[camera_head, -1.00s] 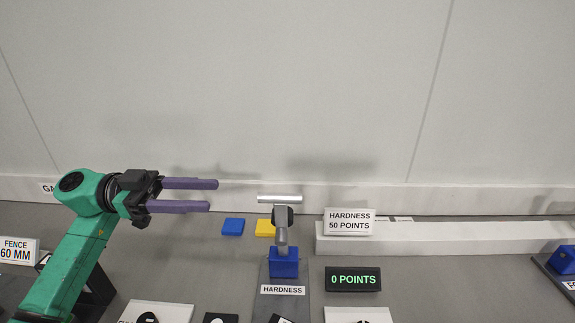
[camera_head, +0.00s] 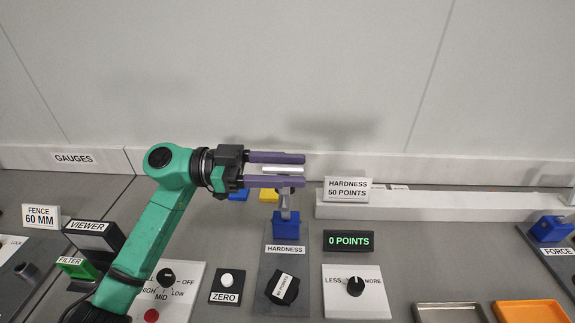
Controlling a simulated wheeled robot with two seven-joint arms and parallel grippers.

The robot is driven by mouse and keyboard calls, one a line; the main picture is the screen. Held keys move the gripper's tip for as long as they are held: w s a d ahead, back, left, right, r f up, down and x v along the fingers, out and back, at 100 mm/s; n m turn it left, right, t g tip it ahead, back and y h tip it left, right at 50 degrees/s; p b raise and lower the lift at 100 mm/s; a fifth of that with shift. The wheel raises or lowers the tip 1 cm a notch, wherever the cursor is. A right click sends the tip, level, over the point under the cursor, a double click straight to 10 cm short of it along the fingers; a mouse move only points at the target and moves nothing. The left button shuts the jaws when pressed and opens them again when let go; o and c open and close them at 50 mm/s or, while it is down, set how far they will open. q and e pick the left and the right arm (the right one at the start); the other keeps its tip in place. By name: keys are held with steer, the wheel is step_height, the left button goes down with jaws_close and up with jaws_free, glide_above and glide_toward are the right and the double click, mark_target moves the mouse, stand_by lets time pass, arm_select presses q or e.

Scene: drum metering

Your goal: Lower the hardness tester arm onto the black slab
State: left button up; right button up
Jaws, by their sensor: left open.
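The hardness tester stands at the middle of the bench on a grey base plate (camera_head: 268,262) with a HARDNESS label. Its arm (camera_head: 285,200) rises from a blue block (camera_head: 286,224) and ends in a silver crossbar (camera_head: 283,169). My left gripper (camera_head: 304,170) is open, its purple fingers pointing right. In the picture the crossbar lies between the two fingers; I cannot tell whether they touch it. A black slab (camera_head: 283,289) with a small label lies on the front of the plate. The display (camera_head: 348,241) reads 0 POINTS. My right gripper is out of view.
A HARDNESS 50 POINTS sign (camera_head: 347,189) stands behind, beside a long white ledge (camera_head: 430,206). A ZERO button box (camera_head: 226,285) is left of the plate, a LESS/MORE dial panel (camera_head: 357,291) right. Grey (camera_head: 449,306) and orange (camera_head: 533,304) trays are front right.

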arm_select(q)
jaws_close()
stand_by(1.3)
